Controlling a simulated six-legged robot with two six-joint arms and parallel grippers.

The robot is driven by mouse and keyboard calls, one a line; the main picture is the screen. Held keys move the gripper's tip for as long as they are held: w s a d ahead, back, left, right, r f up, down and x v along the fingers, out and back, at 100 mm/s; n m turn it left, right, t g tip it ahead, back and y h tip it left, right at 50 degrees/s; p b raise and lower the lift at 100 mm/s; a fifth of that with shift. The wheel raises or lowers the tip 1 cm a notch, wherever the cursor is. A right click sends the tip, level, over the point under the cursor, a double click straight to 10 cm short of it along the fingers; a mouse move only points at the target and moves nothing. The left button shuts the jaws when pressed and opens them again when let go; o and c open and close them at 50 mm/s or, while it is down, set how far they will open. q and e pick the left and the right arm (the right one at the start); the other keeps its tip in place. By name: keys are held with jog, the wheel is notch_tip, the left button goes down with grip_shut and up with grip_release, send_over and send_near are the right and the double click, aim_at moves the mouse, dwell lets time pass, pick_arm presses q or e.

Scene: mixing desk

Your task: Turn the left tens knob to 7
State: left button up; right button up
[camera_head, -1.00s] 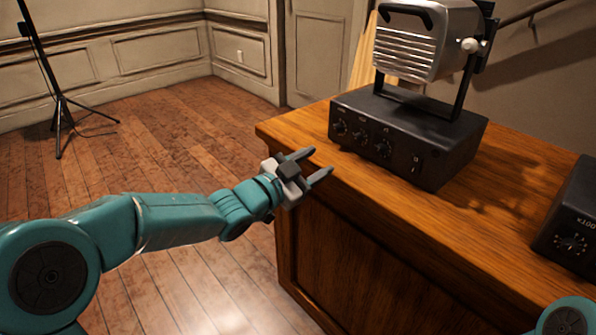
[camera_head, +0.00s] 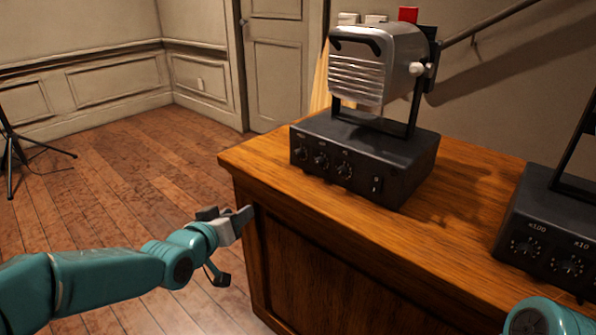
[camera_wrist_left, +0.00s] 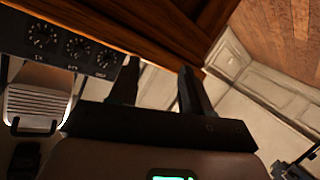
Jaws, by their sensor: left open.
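The left black control box (camera_head: 365,165) stands on the desk under a silver lamp-like unit. Its front has a row of three dark dial knobs, and the tens knob is the middle one (camera_head: 321,159). That knob also shows upside down in the left wrist view (camera_wrist_left: 78,47), its pointer too small to read. My left gripper (camera_head: 233,246) is open and empty beside the desk's front left corner, lower than the box and apart from it. Its two fingers show in the left wrist view (camera_wrist_left: 160,66). My right gripper is out of view; only a teal arm part shows at lower right.
The wooden desk (camera_head: 460,230) has bare top between the boxes. A second black box (camera_head: 550,225) with labelled knobs stands at right. The left box has a switch (camera_head: 376,185) right of its knobs. A tripod stands at far left. The floor left of the desk is clear.

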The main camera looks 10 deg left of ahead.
pick_arm(q)
jog(key=s+d+r+n+g+h+p, duration=0.25)
jog(key=n+p, duration=0.25)
jog(key=n, duration=0.6)
jog(key=s+d+r+n+g+h+p, duration=0.1)
jog(key=d+n+g+p, duration=0.3)
jog(key=n, duration=0.7)
notch_tip(320, 180, up, 8)
jog(key=w+n+t+h+p, duration=0.2)
jog(key=n+t+p, duration=0.1)
jog(key=n+p, duration=0.25)
jog(key=p, duration=0.5)
send_near(316, 163)
jog(key=shift+y, duration=0.25)
jog(key=x, duration=0.7)
jog(key=shift+w+d, duration=0.2)
jog(key=shift+d, duration=0.05)
